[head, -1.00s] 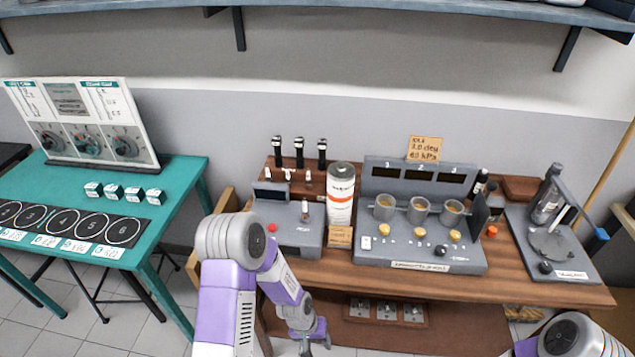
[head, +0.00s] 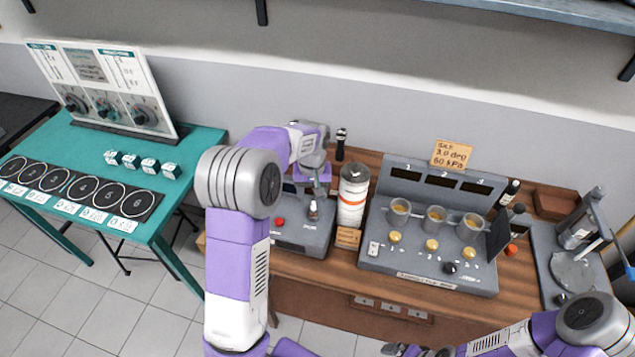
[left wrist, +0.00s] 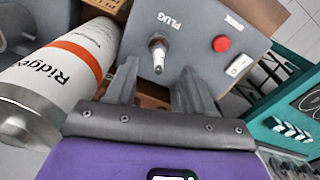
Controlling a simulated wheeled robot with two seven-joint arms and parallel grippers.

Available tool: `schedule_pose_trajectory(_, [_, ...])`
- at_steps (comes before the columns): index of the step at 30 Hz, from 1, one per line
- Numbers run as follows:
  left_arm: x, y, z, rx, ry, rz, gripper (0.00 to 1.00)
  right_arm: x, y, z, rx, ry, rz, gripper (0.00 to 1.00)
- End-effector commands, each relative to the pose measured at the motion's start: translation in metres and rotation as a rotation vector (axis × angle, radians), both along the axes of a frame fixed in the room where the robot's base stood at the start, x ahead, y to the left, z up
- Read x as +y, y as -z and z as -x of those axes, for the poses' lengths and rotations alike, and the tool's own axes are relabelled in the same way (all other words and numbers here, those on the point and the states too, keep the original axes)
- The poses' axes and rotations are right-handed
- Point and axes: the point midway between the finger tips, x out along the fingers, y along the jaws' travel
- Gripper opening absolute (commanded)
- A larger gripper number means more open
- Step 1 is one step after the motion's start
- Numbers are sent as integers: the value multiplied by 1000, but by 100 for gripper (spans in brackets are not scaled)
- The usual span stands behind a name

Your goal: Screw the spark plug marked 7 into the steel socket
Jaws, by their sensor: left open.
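In the left wrist view a spark plug (left wrist: 158,58) with a white body stands in a metal fitting on the grey box (left wrist: 190,22) marked PLUG. No 7 can be read on it. My left gripper (left wrist: 159,68) is open, its two fingers apart, with the plug in line between the tips and apparently beyond them. In the head view my left gripper (head: 318,183) hangs just above the plug (head: 314,209) on the grey box (head: 312,236). Whether the fitting is the steel socket I cannot tell. My right gripper (head: 408,350) is at the bottom edge, its fingers unclear.
A white and orange canister (head: 352,196) stands close right of the box. A grey console (head: 400,262) with several cups is further right. A black-topped tool (head: 341,143) shows behind; my arm hides the rack beside it. A teal table (head: 185,190) is at left.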

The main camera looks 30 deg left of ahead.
Motion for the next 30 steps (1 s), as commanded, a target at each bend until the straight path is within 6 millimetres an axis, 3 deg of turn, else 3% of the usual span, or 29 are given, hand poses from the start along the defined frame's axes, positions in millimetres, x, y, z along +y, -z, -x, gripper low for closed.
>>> schedule_pose_trajectory(3, [0,22,1,4,1,0,53,0,1,-1,-1,0,0,100])
schedule_pose_trajectory(9, [0,47,0,4,1,1,53,0,1,-1,-2,1,0,100])
schedule_pose_trajectory(21, [-1,55,0,0,2,1,53,0,1,-1,-2,1,0,100])
schedule_pose_trajectory(30, [-1,55,0,0,2,0,9,0,1,-1,-2,1,0,100])
